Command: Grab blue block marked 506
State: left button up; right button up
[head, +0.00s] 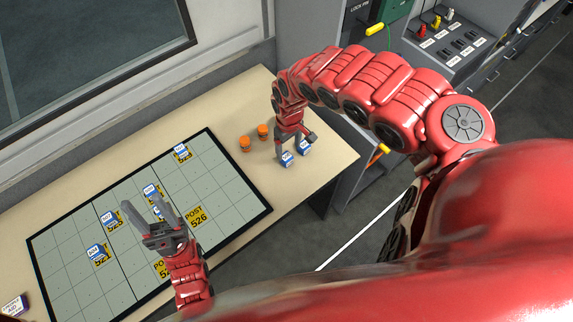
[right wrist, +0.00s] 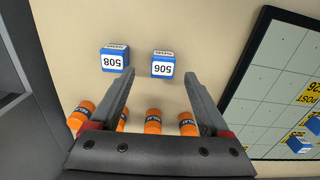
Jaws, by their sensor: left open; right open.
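The blue block marked 506 (right wrist: 163,64) stands on the bare tan tabletop in the right wrist view, beyond my open right gripper (right wrist: 159,80) and roughly in line with the gap between its fingers. The block also shows in the head view (head: 287,159), just below the right gripper (head: 296,143). The fingers look apart from it. A similar blue block marked 508 (right wrist: 115,58) stands to its left in the wrist view, outside the left finger. My left gripper (head: 140,203) is open and empty over the grid board.
The black-edged grid board (head: 232,186) carries several blue blocks and yellow cards such as POST 526 (head: 196,216). Orange cylinders (head: 244,143) stand near the right gripper; several show behind its fingers in the wrist view (right wrist: 153,122). A grey cabinet (right wrist: 20,110) borders the table.

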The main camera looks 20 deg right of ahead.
aim_at(286, 156)
jog(key=shift+f, duration=0.7)
jog(key=f, duration=0.2)
jog(key=a+f+b, duration=0.1)
jog(key=f, duration=0.1)
jog(key=shift+w, duration=0.1)
jog(key=shift+d+f, duration=0.2)
jog(key=shift+f, duration=0.2)
grip_shut()
